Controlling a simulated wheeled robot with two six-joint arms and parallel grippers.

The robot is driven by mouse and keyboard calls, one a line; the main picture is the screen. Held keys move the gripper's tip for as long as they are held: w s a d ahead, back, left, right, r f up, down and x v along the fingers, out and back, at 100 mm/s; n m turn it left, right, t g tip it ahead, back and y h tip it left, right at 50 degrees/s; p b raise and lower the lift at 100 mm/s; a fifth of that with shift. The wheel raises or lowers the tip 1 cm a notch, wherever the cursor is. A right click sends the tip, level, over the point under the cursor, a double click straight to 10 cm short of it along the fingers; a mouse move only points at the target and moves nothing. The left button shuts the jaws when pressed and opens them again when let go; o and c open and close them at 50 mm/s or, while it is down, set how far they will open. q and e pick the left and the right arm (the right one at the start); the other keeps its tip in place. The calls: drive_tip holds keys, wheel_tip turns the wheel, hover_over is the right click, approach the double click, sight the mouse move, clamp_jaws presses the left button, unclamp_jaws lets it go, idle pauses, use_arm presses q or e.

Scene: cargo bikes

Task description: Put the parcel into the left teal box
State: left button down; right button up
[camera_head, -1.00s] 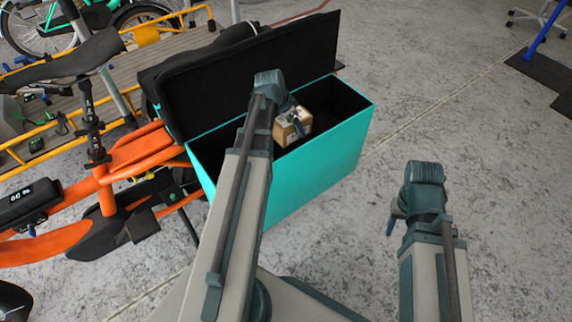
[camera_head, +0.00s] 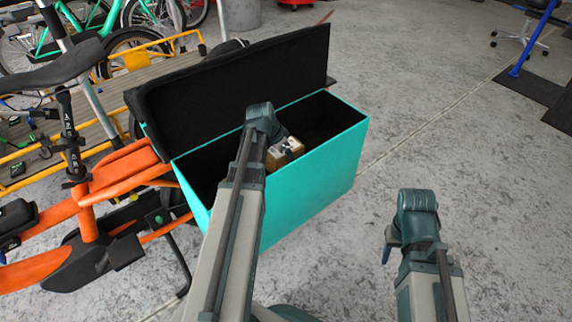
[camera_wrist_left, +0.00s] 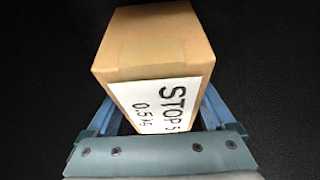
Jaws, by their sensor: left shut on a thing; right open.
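The parcel (camera_head: 280,155) is a small brown cardboard box with a white label. In the left wrist view the parcel (camera_wrist_left: 155,45) sits between the two blue fingers, its label reading "STOP 5" and "0.5 kg". My left gripper (camera_head: 291,148) is shut on it, with the parcel at the opening of the teal box (camera_head: 310,180). The box is open, with a black inside and its black lid raised at the back. Whether the parcel touches the box floor cannot be told. My right gripper (camera_head: 388,250) is open and empty, right of the box.
The teal box is mounted on an orange cargo bike (camera_head: 120,170) at the left. The raised black lid (camera_head: 240,85) stands behind the opening. Other bikes (camera_head: 150,20) stand at the back left. The concrete floor to the right is clear up to a dark mat (camera_head: 535,85).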

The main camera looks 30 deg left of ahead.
sight(274, 153)
use_arm(q)
drive_tip(key=shift+f+b, duration=1.25)
drive_tip(key=shift+f, duration=0.35)
drive_tip(key=shift+f, duration=0.15)
unclamp_jaws()
drive_tip(key=shift+p+v, duration=0.75)
drive_tip(key=shift+v, duration=0.15)
drive_tip(key=p+v, duration=0.9)
drive_tip(key=v, duration=0.1)
drive_tip(key=shift+s+r+p, duration=0.15)
drive_tip(key=shift+r+p, duration=0.15)
drive_tip(key=shift+p, duration=0.05)
